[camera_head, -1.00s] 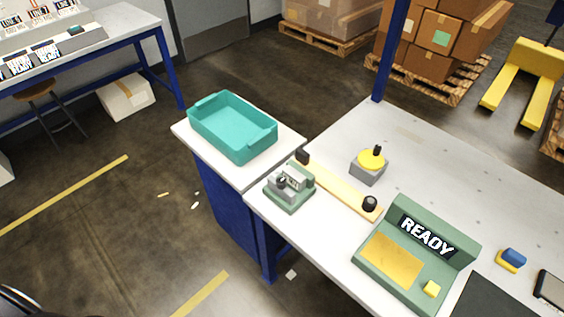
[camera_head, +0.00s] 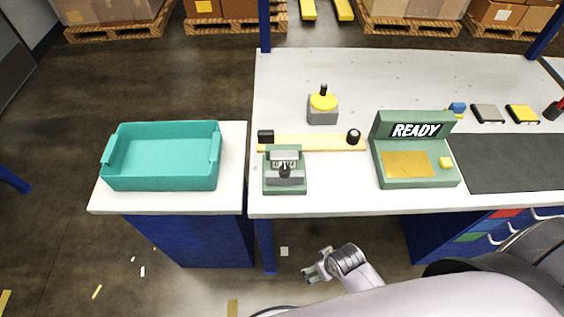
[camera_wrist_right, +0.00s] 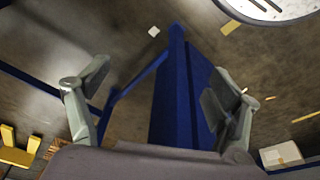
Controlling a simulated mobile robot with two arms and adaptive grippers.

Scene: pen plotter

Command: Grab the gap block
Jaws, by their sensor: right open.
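Nothing in view is marked as the gap block, and I cannot tell which piece it is. Small block-like pieces lie at the right of the workbench in the head view: a blue piece (camera_head: 457,108) partly hidden behind the READY console, a dark grey-topped piece (camera_head: 487,113) and a yellow-topped piece (camera_head: 522,113). My right gripper (camera_head: 318,268) is below and in front of the bench edge, apart from all of them. In the right wrist view it (camera_wrist_right: 155,88) is open and empty over the floor. My left gripper is not in view.
A teal tray (camera_head: 113,183) sits on the side stand. The bench back is clear.

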